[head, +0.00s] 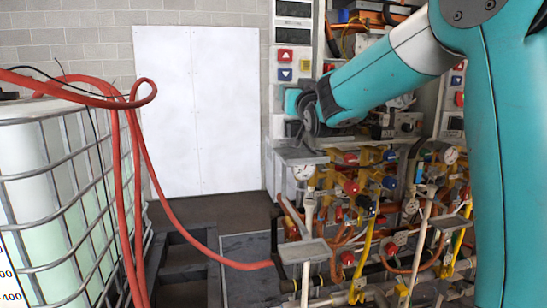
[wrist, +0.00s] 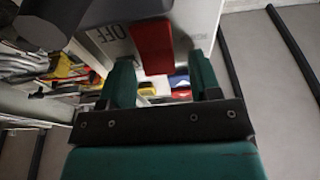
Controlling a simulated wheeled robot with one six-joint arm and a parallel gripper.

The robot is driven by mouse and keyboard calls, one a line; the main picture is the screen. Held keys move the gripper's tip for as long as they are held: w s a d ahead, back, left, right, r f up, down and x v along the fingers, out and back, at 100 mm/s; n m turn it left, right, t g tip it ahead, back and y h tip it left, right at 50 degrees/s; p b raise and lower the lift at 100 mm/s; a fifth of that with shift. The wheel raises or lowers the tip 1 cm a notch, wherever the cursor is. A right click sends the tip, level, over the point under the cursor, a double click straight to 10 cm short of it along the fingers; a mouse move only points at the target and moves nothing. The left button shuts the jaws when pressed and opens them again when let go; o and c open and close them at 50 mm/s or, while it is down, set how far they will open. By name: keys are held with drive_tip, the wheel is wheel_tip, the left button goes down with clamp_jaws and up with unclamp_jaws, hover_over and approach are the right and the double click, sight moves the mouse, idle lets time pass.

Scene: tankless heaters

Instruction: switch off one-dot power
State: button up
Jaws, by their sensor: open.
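My gripper (wrist: 162,66) is open, with one green finger on each side of a red switch part (wrist: 152,46) in the wrist view. A white plate marked OFF (wrist: 113,32) is beside the red part. I cannot tell whether the fingers touch it. In the head view, my gripper (head: 293,101) is at the lower part of the left white heater panel (head: 283,124) and hides some of it. That panel carries a red arrow button (head: 285,55) and a blue arrow button (head: 285,74). No dot mark is readable.
Below the panel are pipes, gauges (head: 304,172) and valves. A second panel (head: 454,122) is partly behind my arm. A caged tank (head: 60,190) with red hoses (head: 133,200) stands at left. A white board (head: 196,110) is on the wall. Dark floor shows between.

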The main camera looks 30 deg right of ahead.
drive_tip(key=shift+w+r+g+p, duration=0.15)
drive_tip(key=shift+r+g+p, duration=0.65)
drive_tip(key=shift+p, duration=2.6)
drive_tip(key=shift+f+g+y+p, duration=0.2)
drive_tip(key=shift+g+y+p, duration=0.15)
drive_tip(key=shift+p, duration=0.8)
drive_tip(key=b+v, duration=0.3)
drive_tip(key=v, duration=1.5)
drive_tip(key=s+a+f+n+g+y, duration=0.2)
drive_tip(key=a+f+g+y, duration=0.1)
drive_tip(key=a+f, duration=0.4)
drive_tip(key=s+a+f+n+g+y+b, duration=0.1)
drive_tip(key=s+a+f+n+g+y, duration=0.1)
drive_tip(key=a+f+g+y, duration=0.2)
drive_tip(key=shift+s+a+f+g, duration=0.4)
drive_tip(key=shift+a+f+g, duration=0.65)
drive_tip(key=shift+a+f, duration=0.6)
drive_tip(key=shift+y, duration=0.25)
